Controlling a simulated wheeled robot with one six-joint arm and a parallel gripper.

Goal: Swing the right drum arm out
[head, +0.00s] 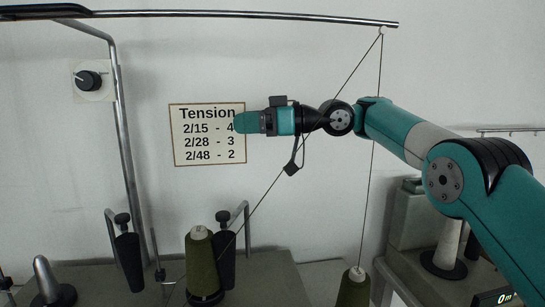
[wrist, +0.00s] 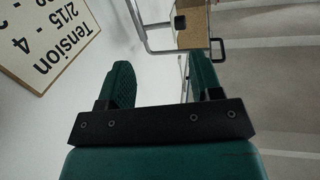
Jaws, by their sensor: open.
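My gripper (head: 239,122) is raised in front of the wall and points left, its tip overlapping the tension sign in the head view. In the wrist view its two teal fingers (wrist: 160,68) stand apart with nothing between them. Low in the head view are two black tapered drums on bent metal arms with black knobs. The right drum (head: 227,262) hangs below and slightly left of my gripper, well apart from it, partly hidden by an olive thread cone (head: 201,264). The left drum (head: 129,262) hangs further left. I cannot tell how either arm is swung.
A thread runs from the overhead rail (head: 250,15) down behind or near my gripper toward the olive cone; another drops to a second cone (head: 353,289). A tension sign (head: 200,145) and a dial (head: 90,80) are on the wall. A tan panel (wrist: 192,28) shows in the wrist view.

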